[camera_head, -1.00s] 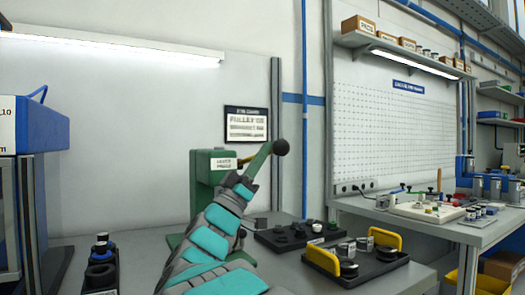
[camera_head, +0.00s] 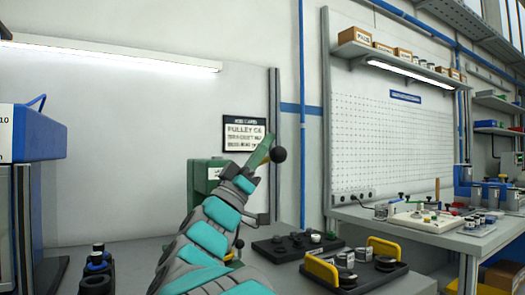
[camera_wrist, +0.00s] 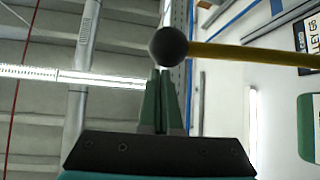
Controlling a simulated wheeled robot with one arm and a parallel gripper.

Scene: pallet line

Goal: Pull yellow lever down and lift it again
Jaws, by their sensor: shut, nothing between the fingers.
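The black ball knob (camera_head: 278,154) ends the yellow lever of a green press (camera_head: 202,178). In the wrist view the yellow rod (camera_wrist: 255,54) runs right from the ball (camera_wrist: 168,47), roughly level. My gripper (camera_head: 268,139) has green fingers, shut and empty, and its tips are beside the ball. In the wrist view the fingertips (camera_wrist: 160,72) end just below the ball. I cannot tell whether they touch it.
Black trays with dark parts stand right of the press; one tray (camera_head: 352,277) has yellow handles. A blue box (camera_head: 38,132) is at far left. A second bench (camera_head: 425,235) with tools is at right. The wall behind has a framed sign (camera_head: 244,133).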

